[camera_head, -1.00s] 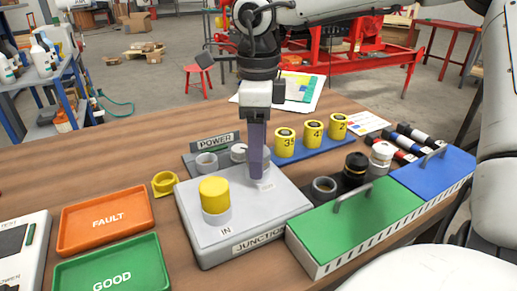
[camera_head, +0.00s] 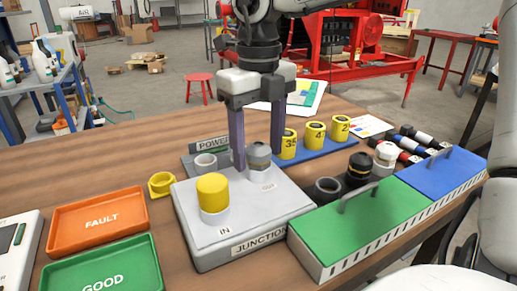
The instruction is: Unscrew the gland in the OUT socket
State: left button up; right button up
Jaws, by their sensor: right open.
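The grey junction box (camera_head: 195,240) sits on the wooden table, with sockets marked IN and OUT on its top. A grey domed gland (camera_head: 258,153) stands upright in the socket at the back, by the small label that appears to read OUT. My right gripper (camera_head: 258,160) points straight down over it, open, with one dark finger on each side of the gland. I cannot tell whether the fingers touch it. A yellow cap (camera_head: 213,188) stands in the IN socket. My left gripper is not in view.
Yellow numbered cups (camera_head: 315,134) stand behind at right. Green box (camera_head: 350,232), blue box (camera_head: 445,178) and dark and white-topped fittings (camera_head: 359,168) crowd the right.

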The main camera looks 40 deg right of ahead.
jog(key=shift+f, duration=0.25)
jog(key=c, duration=1.1)
jog(key=shift+r+n+p, duration=0.15)
jog(key=shift+n+p, duration=0.4)
jog(key=shift+n, duration=0.65)
jog(key=shift+n+p, duration=0.35)
jog(key=shift+n, duration=0.85)
jog(key=shift+s+n+p, duration=0.1)
jog(key=shift+n+p, duration=0.3)
jog(key=shift+n, duration=0.4)
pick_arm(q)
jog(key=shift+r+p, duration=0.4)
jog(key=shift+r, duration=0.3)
pick_arm(e)
jog(key=shift+n, duration=1.5)
jog(key=o, duration=1.1)
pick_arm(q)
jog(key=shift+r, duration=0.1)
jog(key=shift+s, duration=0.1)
